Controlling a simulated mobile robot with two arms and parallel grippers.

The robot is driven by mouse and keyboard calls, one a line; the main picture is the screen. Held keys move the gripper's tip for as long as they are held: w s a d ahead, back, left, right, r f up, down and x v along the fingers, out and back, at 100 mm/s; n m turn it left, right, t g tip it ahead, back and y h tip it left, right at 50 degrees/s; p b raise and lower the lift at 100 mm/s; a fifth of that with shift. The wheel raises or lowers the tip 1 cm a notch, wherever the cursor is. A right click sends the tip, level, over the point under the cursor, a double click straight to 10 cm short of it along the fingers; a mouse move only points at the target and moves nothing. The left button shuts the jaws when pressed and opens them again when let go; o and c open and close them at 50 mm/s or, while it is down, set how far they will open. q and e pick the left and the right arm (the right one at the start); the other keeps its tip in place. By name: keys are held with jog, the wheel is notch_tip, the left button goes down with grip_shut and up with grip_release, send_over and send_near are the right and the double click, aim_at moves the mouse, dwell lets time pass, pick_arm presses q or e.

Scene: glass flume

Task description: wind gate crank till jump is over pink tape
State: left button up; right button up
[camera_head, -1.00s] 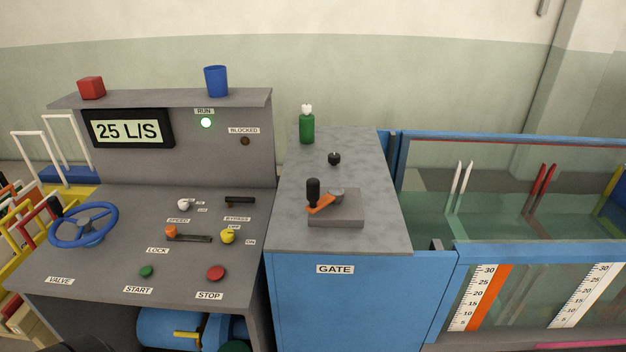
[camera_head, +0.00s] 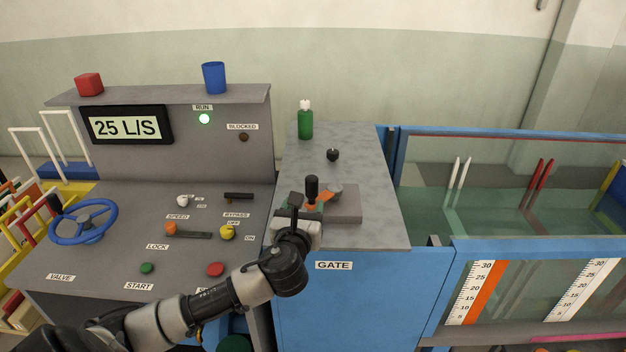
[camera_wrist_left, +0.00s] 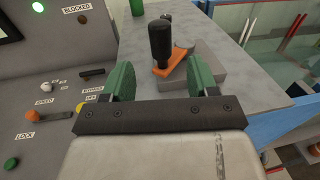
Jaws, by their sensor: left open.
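The gate crank has an upright black handle (camera_head: 312,186) on an orange arm (camera_head: 325,197), mounted on a grey block (camera_head: 346,206) on top of the gate cabinet. My left gripper (camera_head: 304,204) is at the crank's near left side, partly hiding the arm. In the left wrist view, the open green fingers (camera_wrist_left: 160,74) are empty, and the black handle (camera_wrist_left: 159,40) stands beyond their tips, roughly in line with the gap. A pink strip (camera_head: 584,338), perhaps the tape, shows at the flume's lower right edge. I cannot make out the jump. My right gripper is not in view.
A green bottle (camera_head: 306,122) and a small black knob (camera_head: 333,155) stand farther back on the cabinet. The control desk with its blue valve wheel (camera_head: 84,221) is at left.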

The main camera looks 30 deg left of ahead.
aim_at(310, 188)
pick_arm(q)
jog(key=p+x, duration=0.2)
jog(key=x, duration=0.7)
jog(key=shift+r, duration=0.15)
jog(key=shift+x, duration=0.9)
grip_shut()
jog(key=shift+d, duration=0.1)
